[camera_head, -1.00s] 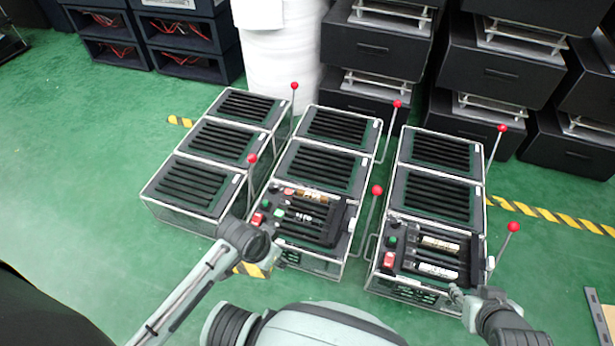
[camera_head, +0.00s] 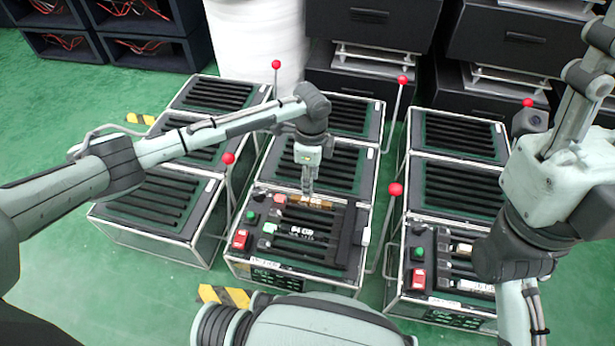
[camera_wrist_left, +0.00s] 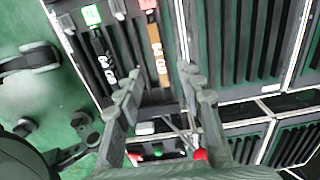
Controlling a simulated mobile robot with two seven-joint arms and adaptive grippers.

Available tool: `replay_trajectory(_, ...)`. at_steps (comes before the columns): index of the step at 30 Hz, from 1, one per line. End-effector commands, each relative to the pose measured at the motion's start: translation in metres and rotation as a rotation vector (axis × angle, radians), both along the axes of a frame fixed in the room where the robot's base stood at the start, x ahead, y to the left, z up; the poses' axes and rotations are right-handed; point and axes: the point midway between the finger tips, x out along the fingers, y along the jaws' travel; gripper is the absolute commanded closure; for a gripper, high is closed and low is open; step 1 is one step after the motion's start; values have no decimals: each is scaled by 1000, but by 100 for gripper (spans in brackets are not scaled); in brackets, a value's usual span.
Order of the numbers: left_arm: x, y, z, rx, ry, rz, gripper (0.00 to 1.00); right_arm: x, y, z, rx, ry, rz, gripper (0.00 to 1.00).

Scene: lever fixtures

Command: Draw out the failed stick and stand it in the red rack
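A brown stick (camera_head: 312,202) lies in the middle front unit (camera_head: 262,266), beside a red-pink light. It shows more plainly in the left wrist view (camera_wrist_left: 157,52), beside a red light. A black stick with white lettering (camera_head: 305,232) lies next to it, beside a green light. No red rack is visible.
Levers with red knobs (camera_head: 396,190) stand upright beside the units. A right-hand unit (camera_head: 394,290) also holds sticks, partly behind my right arm. Black cases (camera_head: 365,45) stack at the back. Green floor (camera_head: 60,290) is free at the left.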

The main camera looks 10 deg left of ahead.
Motion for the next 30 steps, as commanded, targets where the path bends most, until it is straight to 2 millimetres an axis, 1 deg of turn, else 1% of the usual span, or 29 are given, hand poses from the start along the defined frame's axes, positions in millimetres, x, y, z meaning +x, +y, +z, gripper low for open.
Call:
replay_trajectory(5,-1,0,-24,1,2,-1,62,0,1,-1,-13,-24,1,60)
replay_trajectory(9,-1,-1,-47,0,1,0,62,2,3,-1,-31,-44,0,60)
replay_trajectory(15,-1,-1,-69,-1,-1,2,62,3,5,1,-50,-64,-1,60)
replay_trajectory(19,-1,-1,-74,-1,-1,1,62,4,6,3,-55,-72,-1,60)
replay_trajectory(27,-1,-1,-75,-2,-2,1,62,4,6,4,-55,-72,-2,60)
replay_trajectory(30,-1,-1,-74,-2,-2,1,74,4,6,4,-55,-72,-2,60)
